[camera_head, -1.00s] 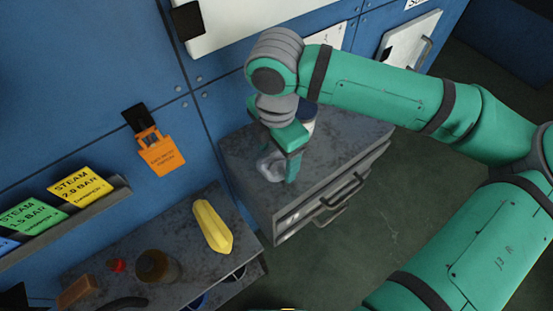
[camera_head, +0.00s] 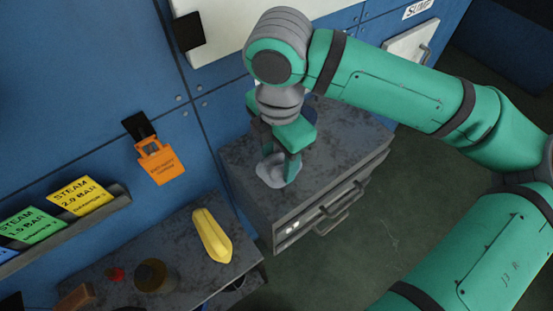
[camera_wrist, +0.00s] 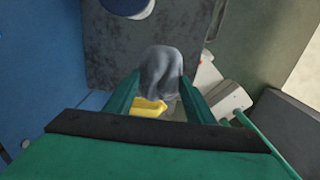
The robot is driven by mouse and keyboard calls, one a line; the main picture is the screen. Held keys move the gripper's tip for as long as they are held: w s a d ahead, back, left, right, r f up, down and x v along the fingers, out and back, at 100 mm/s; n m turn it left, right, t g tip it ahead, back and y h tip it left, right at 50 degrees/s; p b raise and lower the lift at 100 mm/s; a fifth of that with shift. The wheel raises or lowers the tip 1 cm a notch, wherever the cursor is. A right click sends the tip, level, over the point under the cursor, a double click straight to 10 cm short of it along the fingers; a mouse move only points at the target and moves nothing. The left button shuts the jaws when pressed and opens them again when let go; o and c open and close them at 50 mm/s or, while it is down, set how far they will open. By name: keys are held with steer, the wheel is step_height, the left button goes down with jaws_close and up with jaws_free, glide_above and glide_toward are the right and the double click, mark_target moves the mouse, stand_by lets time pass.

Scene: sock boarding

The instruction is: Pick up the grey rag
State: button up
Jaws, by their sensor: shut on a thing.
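The grey rag (camera_head: 272,170) is a crumpled light-grey cloth at my fingertips, over the dark top of the drawer cabinet (camera_head: 345,145). My gripper (camera_head: 281,165) points down and is shut on the rag. In the wrist view the rag (camera_wrist: 161,70) bunches up between the two green fingers of my gripper (camera_wrist: 160,88). It looks lifted a little above the cabinet top, as lower things show below it in the wrist view. Part of the rag is hidden behind a finger in the head view.
A lower bench at the left holds a yellow object (camera_head: 211,235), a brown jar (camera_head: 152,276) and a red item (camera_head: 115,274). A dark blue round thing (camera_wrist: 128,6) stands on the cabinet. The blue wall (camera_head: 80,90) carries an orange tag (camera_head: 160,165).

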steer(key=s+r, duration=0.1)
steer(key=r, duration=0.1)
steer(key=s+d+r, duration=0.1)
steer(key=s+r, duration=0.1)
steer(key=shift+s, duration=0.1)
steer(key=s+d+r, duration=0.2)
steer(key=s+r, duration=0.2)
steer(key=s, duration=0.4)
steer(key=shift+s, duration=0.35)
steer(key=o, duration=0.5)
steer(key=c, duration=0.3)
